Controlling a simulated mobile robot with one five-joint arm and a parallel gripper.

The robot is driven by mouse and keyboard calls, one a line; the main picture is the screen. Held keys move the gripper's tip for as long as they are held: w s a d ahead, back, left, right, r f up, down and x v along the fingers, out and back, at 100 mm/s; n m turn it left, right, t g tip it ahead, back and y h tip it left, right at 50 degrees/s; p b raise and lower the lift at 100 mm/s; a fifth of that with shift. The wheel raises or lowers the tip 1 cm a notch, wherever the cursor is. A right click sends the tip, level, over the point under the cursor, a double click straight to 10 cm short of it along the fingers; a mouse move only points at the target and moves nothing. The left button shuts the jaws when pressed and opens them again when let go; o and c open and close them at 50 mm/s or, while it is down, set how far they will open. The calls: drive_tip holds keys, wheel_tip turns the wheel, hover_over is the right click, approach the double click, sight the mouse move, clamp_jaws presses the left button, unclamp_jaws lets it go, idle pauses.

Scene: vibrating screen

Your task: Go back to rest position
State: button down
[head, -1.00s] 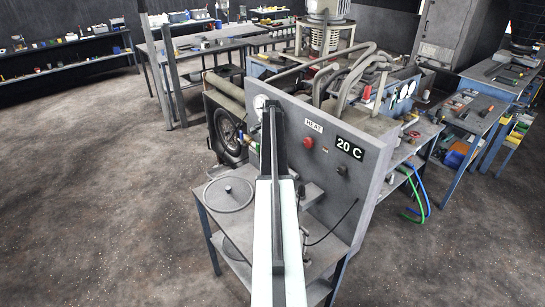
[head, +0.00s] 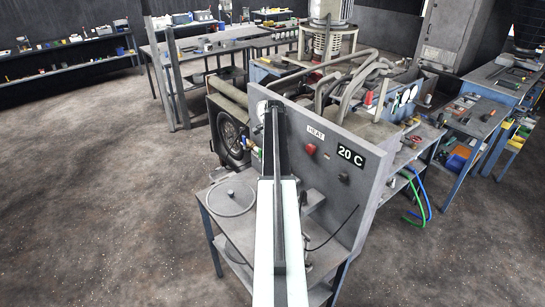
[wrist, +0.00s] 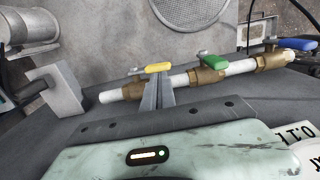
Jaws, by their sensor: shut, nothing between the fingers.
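My gripper (wrist: 160,84) is shut and empty in the wrist view, its two grey fingers together. The fingertips appear just in front of and below a yellow valve handle (wrist: 158,67); I cannot tell whether they touch it. The handle sits on a white pipe (wrist: 180,81) with brass fittings, which also carries a green handle (wrist: 212,62) and a blue handle (wrist: 297,44). In the head view my arm stretches forward from the bottom centre over the bench, and the gripper's fingers cannot be made out.
A grey panel (head: 331,185) marked HEAT and 20 C stands right of my arm. A round mesh screen (head: 231,197) lies on the bench at left. A grey block (wrist: 53,88) is left of the fingers. Open floor (head: 90,200) lies left of the bench.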

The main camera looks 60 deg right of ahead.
wheel_tip(320, 180, up, 5)
drive_tip(key=p, duration=0.3)
drive_tip(key=shift+s, duration=0.1)
drive_tip(key=shift+f, duration=0.1)
